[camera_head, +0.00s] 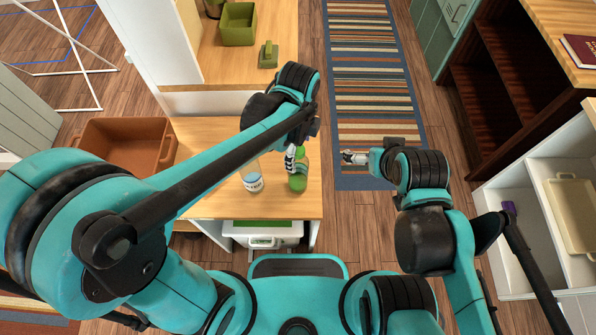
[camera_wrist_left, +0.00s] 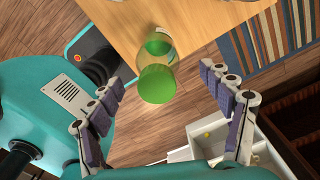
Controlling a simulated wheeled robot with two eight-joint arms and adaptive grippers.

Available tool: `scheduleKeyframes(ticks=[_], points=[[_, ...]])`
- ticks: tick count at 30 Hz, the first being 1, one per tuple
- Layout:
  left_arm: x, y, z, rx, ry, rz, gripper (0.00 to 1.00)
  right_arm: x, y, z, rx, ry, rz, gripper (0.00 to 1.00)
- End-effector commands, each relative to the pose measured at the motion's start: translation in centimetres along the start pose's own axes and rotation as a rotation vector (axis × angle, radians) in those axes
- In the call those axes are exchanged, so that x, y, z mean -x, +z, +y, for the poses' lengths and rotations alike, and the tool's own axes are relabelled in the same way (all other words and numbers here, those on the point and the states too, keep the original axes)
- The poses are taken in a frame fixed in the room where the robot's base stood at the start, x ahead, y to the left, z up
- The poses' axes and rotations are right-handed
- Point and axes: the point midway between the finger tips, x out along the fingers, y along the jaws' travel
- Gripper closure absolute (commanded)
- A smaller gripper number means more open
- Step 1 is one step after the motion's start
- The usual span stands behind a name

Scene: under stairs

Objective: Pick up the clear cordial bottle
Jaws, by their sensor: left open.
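The wooden table (camera_head: 215,205) carries both bottles, near its right side. A brown crate (camera_head: 122,145) is at left. A green bin (camera_head: 238,24) and small green object (camera_head: 268,55) are farther back. A striped rug (camera_head: 365,65) and shelving (camera_head: 540,160) are right.

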Motion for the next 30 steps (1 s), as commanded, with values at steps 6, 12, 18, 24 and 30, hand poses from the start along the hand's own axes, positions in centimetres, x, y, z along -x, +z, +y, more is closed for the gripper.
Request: scheduleKeyframes(ticks=[6, 12, 18, 24, 30], points=[[-2.4, -0.2, 0.0, -0.022, 0.006, 0.0, 0.2, -0.8, 0.6, 0.0, 0.0, 0.0, 0.0, 0.0], [-4.3, 0.0, 0.1, -0.02, 0.005, 0.0, 0.2, -1.6, 1.1, 0.0, 0.0, 0.0, 0.0, 0.0], [-7.5, 0.2, 0.2, -0.019, 0.005, 0.0, 0.2, -2.9, 2.1, 0.0, 0.0, 0.0, 0.0, 0.0], [-7.9, 0.2, 0.2, -0.019, 0.005, 0.0, 0.2, -2.9, 2.1, 0.0, 0.0, 0.0, 0.0, 0.0], [-7.8, 0.2, 0.2, -0.018, 0.005, 0.0, 0.52, -2.9, 2.1, 0.0, 0.0, 0.0, 0.0, 0.0]])
